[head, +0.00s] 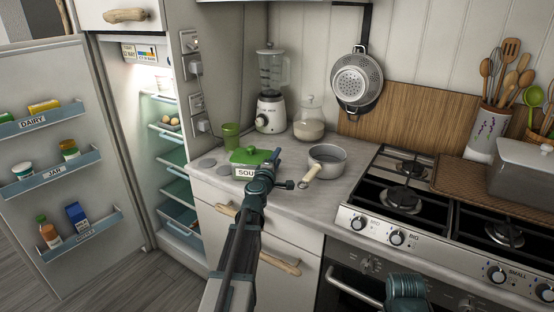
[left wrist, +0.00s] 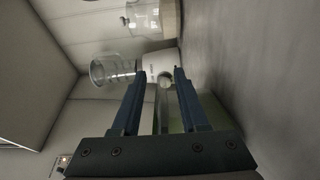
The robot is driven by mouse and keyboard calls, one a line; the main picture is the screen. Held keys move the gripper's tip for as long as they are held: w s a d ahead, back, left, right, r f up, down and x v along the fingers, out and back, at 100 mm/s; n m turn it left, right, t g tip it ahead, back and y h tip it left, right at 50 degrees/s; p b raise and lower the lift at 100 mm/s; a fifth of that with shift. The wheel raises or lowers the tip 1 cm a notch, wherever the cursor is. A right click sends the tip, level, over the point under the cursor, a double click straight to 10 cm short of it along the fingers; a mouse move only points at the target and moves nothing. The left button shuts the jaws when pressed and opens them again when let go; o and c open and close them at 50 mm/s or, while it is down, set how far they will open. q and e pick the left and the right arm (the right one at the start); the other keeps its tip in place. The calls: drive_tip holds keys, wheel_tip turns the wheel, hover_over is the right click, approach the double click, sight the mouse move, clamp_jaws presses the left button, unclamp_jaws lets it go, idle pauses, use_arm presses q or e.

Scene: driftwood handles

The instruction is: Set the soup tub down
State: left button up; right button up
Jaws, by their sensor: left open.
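The soup tub (head: 242,171) is white with a green lid and a label partly reading "SOUP". It appears to stand upright on the grey counter (head: 217,183), near its front edge and left end. My left gripper (head: 272,162) is at the tub's right side and covers part of it. In the left wrist view its two blue fingers (left wrist: 158,72) are spread apart. A greenish surface shows between and behind them; I cannot tell whether they touch the tub.
A green cup (head: 231,137), a blender (head: 271,110) and a glass jar (head: 309,127) stand behind the tub. A saucepan (head: 328,158) is to its right, beside the stove (head: 398,200). The fridge (head: 170,150) stands open at left.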

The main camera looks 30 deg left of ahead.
use_arm(q)
drive_tip(key=v, duration=1.2)
drive_tip(key=shift+s, duration=0.1)
drive_tip(key=shift+r, duration=0.1)
